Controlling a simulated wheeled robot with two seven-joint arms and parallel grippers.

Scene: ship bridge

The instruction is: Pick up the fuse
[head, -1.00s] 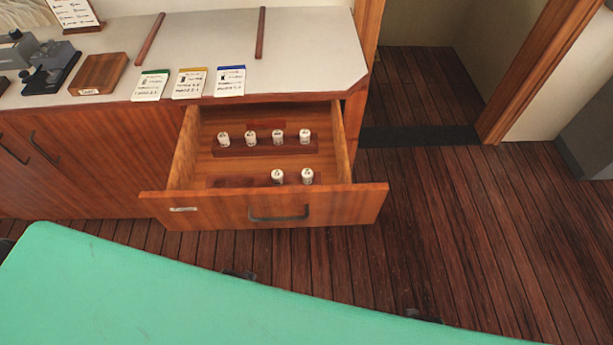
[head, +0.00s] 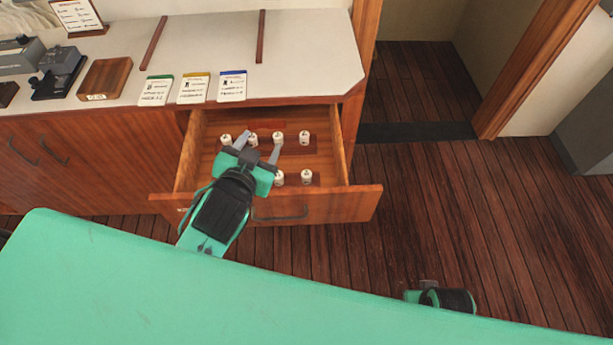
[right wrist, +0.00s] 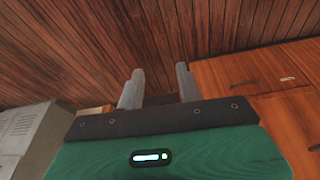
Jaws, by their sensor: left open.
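Several small white fuses stand in the open drawer (head: 340,204). The back row holds several, among them the leftmost fuse (head: 226,139), a second fuse (head: 252,138) and the rightmost fuse (head: 304,138). Two front fuses show, one (head: 278,178) beside my left gripper and one (head: 306,177) to its right. My left gripper (head: 259,146) is open over the drawer, its fingers pointing toward the back row. I cannot tell its height or whether it touches a fuse. My right gripper (right wrist: 160,84) is open and empty in the right wrist view.
Open wooden floor (head: 470,220) lies to the right. The drawer walls bound the space around the fuses.

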